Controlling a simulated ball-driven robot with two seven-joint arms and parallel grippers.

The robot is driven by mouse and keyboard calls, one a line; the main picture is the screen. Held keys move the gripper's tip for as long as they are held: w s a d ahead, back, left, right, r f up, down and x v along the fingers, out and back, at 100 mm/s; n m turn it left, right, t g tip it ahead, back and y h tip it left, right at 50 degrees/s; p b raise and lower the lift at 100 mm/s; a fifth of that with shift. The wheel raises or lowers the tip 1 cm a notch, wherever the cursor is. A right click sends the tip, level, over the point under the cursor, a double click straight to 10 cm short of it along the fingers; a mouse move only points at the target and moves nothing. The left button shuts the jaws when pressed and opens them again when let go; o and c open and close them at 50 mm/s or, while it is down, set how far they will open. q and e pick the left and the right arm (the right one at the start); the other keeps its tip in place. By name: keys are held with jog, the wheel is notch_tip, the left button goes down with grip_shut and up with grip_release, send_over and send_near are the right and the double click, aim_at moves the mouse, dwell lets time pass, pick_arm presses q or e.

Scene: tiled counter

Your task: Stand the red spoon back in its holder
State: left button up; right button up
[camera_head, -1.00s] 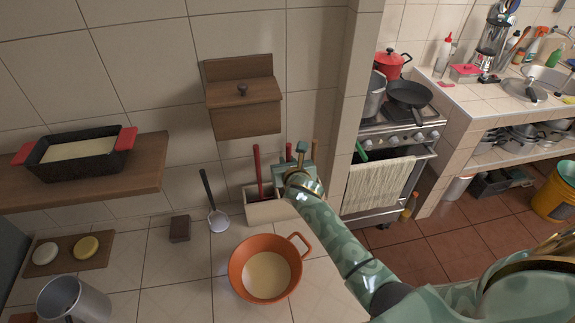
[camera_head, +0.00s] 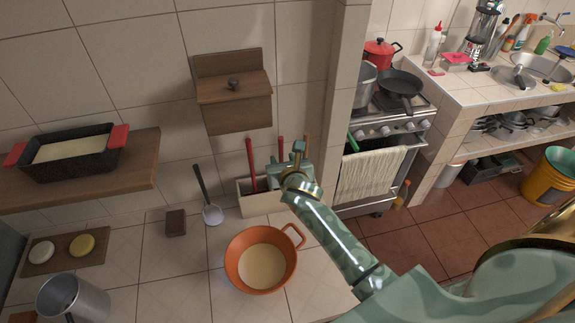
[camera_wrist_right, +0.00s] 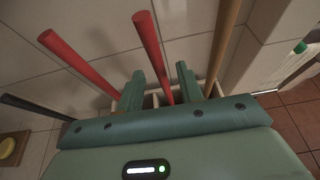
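Two red handles stand up at the wooden holder (camera_head: 258,204) by the wall. The left red handle (camera_head: 251,165) leans against the wall side; it also shows in the wrist view (camera_wrist_right: 78,62). The other red handle (camera_head: 280,149) rises between the fingertips of my right gripper (camera_head: 291,158). In the right wrist view this handle (camera_wrist_right: 152,50) has a gap to each finger, and the gripper (camera_wrist_right: 160,85) is open around it. The lower ends of both red utensils are hidden, so I cannot tell which is the spoon. My left gripper is not in view.
A wooden handle (camera_wrist_right: 222,45) stands just right of my right gripper. A black-handled ladle (camera_head: 207,195) leans left of the holder. An orange pot (camera_head: 262,258) stands in front. A wooden wall box (camera_head: 233,95) hangs above. A dark block (camera_head: 176,223) lies left.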

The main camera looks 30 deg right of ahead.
jog(key=v, duration=0.7)
jog(key=shift+s+r+p, duration=0.15)
jog(key=shift+s+p, duration=0.05)
jog(key=shift+p, duration=0.25)
dwell(0.9)
